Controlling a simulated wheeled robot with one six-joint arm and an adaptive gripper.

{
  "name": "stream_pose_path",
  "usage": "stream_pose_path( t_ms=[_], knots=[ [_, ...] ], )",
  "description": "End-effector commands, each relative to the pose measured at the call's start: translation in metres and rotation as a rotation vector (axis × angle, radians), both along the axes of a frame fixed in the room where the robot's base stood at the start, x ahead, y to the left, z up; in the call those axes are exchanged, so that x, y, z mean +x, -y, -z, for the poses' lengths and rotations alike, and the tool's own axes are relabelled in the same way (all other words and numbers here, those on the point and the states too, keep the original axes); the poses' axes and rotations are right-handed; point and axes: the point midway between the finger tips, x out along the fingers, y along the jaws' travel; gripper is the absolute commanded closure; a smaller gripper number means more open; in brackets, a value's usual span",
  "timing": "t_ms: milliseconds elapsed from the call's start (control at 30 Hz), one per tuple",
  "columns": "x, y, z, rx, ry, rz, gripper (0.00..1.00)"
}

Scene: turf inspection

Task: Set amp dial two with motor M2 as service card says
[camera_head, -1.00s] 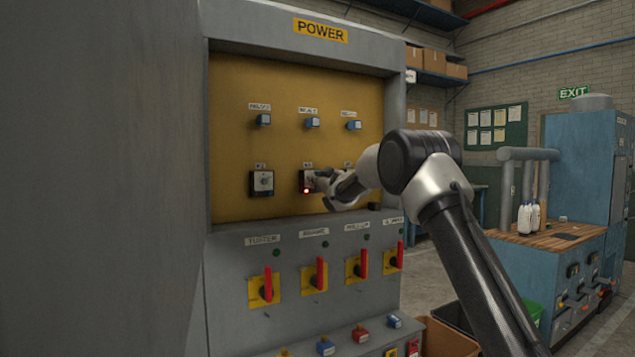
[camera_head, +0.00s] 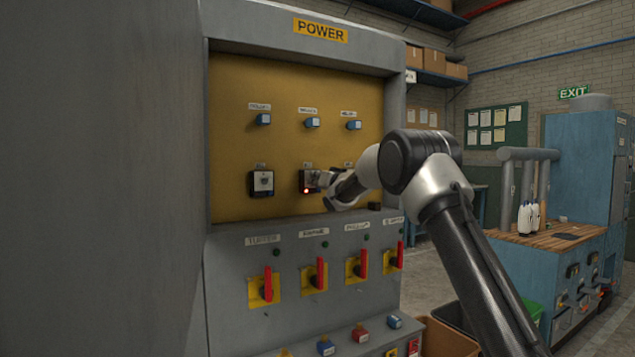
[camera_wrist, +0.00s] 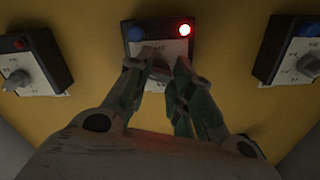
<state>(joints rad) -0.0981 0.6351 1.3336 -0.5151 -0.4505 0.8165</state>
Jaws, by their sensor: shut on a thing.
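The middle dial unit (camera_head: 305,184) on the yellow panel is a dark box with a pale scale face and a lit red lamp at its lower edge. In the wrist view the same unit (camera_wrist: 133,48) shows a lit red lamp and an unlit blue one. My gripper (camera_wrist: 160,72) is shut on its grey knob (camera_wrist: 154,54), which the fingers partly cover. The knob's pointer and the scale figures there are too small or hidden to read. In the head view my gripper (camera_head: 322,181) reaches the unit from the right. No service card can be made out.
A similar dial unit (camera_head: 262,183) sits to the left, and another (camera_wrist: 296,52) to the right. Blue switches (camera_head: 312,123) line the row above. Red-handled switches (camera_head: 321,273) stand below on the cabinet. A grey cabinet wall (camera_head: 120,180) fills the left side.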

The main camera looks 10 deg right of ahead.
Motion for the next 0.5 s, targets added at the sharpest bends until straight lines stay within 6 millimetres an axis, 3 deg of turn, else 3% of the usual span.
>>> stream_pose_path(
  t_ms=[500],
  knots=[
    [0.0001, 0.0003, 0.0016, 0.166, -0.057, 0.001, 1.0]
  ],
)
